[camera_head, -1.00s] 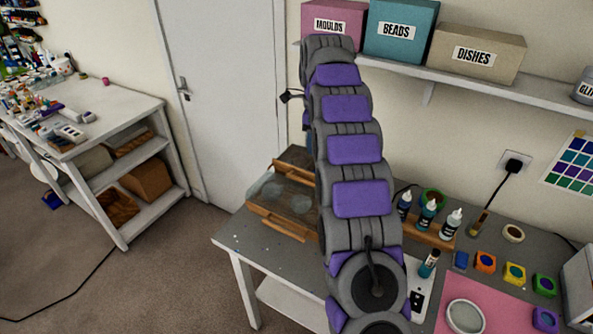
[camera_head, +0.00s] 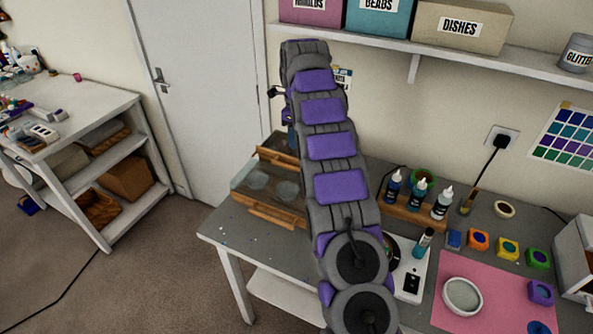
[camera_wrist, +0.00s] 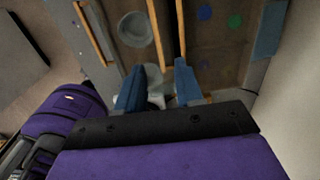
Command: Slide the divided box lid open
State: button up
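The divided box (camera_head: 278,217) is a wooden box on the grey table, left of my arm in the head view. Clear panels and wooden rails show, with pale round shapes inside. My arm hides its right part. In the wrist view, the box's wooden rails (camera_wrist: 159,35) run up from between my fingers, with a round grey shape (camera_wrist: 135,29) to their left. My gripper (camera_wrist: 160,85) has two blue fingers spread apart above the box. I cannot tell whether they touch it, or where the lid's edge lies.
A bottle rack (camera_head: 405,210), a white scale (camera_head: 412,275), small colour pots (camera_head: 478,240) and a pink mat (camera_head: 465,305) lie right of my arm. A shelf (camera_head: 415,68) with boxes hangs above. The table's front left (camera_head: 232,228) is clear.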

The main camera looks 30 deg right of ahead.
aim_at(296, 163)
notch_tip(296, 163, down, 11)
jog(key=shift+a+r+b, duration=0.15)
jog(key=shift+b, duration=0.95)
grip_shut()
jog(key=shift+r, duration=0.1)
dwell(0.7)
